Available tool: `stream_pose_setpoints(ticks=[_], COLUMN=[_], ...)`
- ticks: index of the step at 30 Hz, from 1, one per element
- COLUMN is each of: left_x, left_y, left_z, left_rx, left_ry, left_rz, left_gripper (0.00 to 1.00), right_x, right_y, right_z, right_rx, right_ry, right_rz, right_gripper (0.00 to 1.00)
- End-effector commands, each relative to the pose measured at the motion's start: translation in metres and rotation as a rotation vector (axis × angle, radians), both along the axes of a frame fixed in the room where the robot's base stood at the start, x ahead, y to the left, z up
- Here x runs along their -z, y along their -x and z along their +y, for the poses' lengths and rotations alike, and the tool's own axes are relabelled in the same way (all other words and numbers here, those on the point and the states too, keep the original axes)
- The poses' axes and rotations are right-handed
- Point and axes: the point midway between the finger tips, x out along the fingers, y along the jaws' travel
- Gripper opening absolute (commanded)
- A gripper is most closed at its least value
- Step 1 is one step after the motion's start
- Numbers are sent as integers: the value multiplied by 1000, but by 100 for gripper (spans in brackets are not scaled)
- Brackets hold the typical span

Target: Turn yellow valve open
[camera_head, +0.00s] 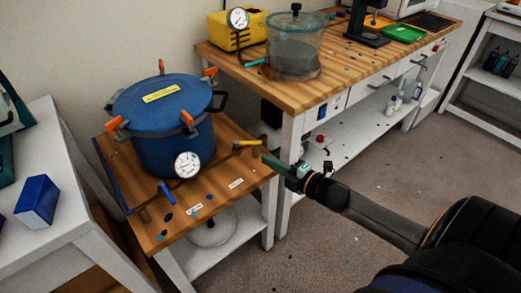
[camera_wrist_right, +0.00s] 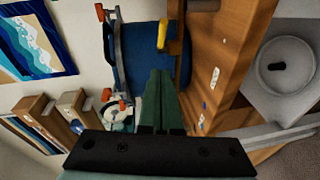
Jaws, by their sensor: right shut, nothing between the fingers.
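The yellow valve handle (camera_head: 246,143) sits on the right side of the blue pressure pot (camera_head: 150,110), just above the wooden top of the small stand. It also shows in the right wrist view as a yellow lever (camera_wrist_right: 162,36) beyond my fingers. My right gripper (camera_head: 268,160) is shut and empty, a little to the right of the valve; in the right wrist view its green fingers (camera_wrist_right: 162,80) lie together and point toward the valve, with a visible gap. My left gripper is not in view.
The pot has orange-handled clamps and a white dial gauge (camera_head: 188,164). Behind the stand is a workbench (camera_head: 320,88) with a clear chamber (camera_head: 296,50) and a yellow pump (camera_head: 230,32). A white table with a blue box (camera_head: 38,201) stands at left. The floor is mostly clear.

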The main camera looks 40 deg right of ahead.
Motion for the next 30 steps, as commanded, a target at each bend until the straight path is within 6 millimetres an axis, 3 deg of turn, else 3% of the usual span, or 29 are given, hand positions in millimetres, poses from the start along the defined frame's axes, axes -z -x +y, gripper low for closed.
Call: stream_pose_setpoints(ticks=[7, 12, 18, 30], left_x=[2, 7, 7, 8], left_y=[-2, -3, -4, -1], left_z=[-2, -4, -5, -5], left_rx=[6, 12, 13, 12], left_ry=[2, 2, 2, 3], left_rz=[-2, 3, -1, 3], left_gripper=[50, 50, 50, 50], right_x=[5, 10, 13, 13], right_y=[-38, -56, -67, -68], right_z=[8, -5, -12, -13], right_rx=[0, 1, 0, -1], right_ry=[2, 3, 2, 1], right_rz=[-2, -1, 1, 1], right_gripper=[0, 0, 0, 0])
